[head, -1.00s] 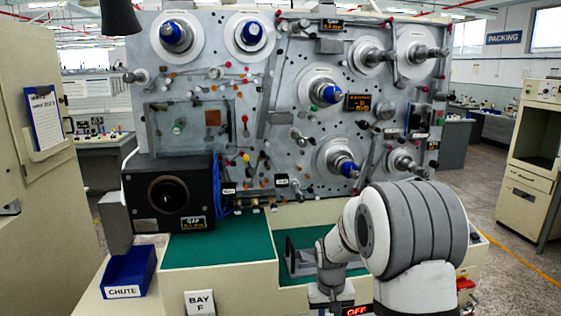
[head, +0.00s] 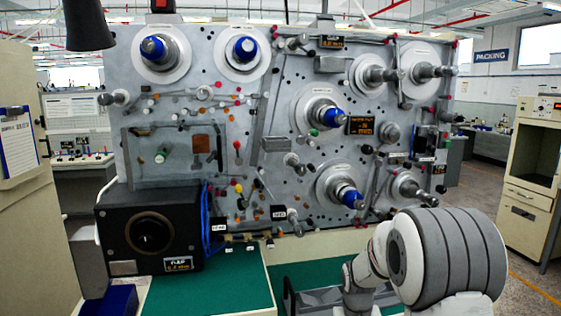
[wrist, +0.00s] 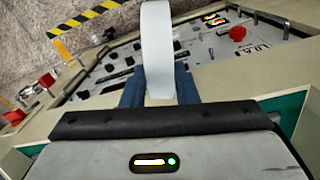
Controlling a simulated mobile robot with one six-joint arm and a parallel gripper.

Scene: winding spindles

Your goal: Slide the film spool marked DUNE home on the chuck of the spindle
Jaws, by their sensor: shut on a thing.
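My gripper (wrist: 160,92) shows in the wrist view, its two blue fingers closed on a pale spool (wrist: 157,45) seen edge-on. No DUNE mark shows on the part I see. In the head view the gripper and spool are not visible; only my arm shows at lower right. The upright grey machine panel (head: 230,105) carries several spindles with blue chucks: upper left (head: 153,48), upper middle (head: 246,49), centre (head: 332,116) and lower centre (head: 351,198). Which one the task means I cannot tell. The spool is apart from all of them.
A black box with a round opening (head: 150,232) juts out at the panel's lower left. A green worktop (head: 210,290) lies below, with a grey fixture (head: 320,297) beside my arm. A blue bin (head: 112,300) is at lower left. Rollers and pins crowd the panel.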

